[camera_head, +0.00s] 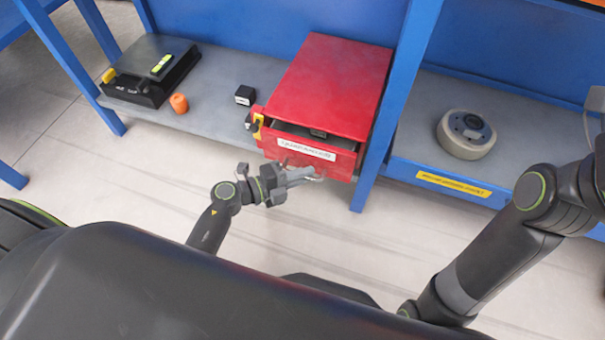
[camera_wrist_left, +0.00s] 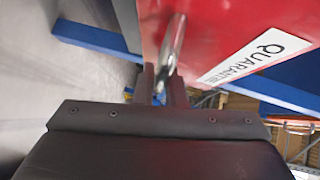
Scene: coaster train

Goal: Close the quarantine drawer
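The red quarantine cabinet (camera_head: 335,85) stands on the shelf, and its drawer (camera_head: 305,153) is partly pulled out, showing a dark inside with a small grey object in it. The white quarantine label is on the drawer front, which also fills the upper right of the left wrist view (camera_wrist_left: 215,30). My left gripper (camera_head: 310,174) is at the drawer front, below the label. In the left wrist view its fingers (camera_wrist_left: 160,88) are close together with the metal drawer handle (camera_wrist_left: 172,45) between them. My right arm shows at right; its gripper is out of view.
A yellow latch or padlock (camera_head: 257,126) hangs at the cabinet's left front edge. A small black box (camera_head: 245,95), an orange part (camera_head: 179,103) and a black case (camera_head: 150,72) are on the left shelf. A blue post (camera_head: 398,105) stands right of the cabinet. A round grey part (camera_head: 467,134) sits farther right.

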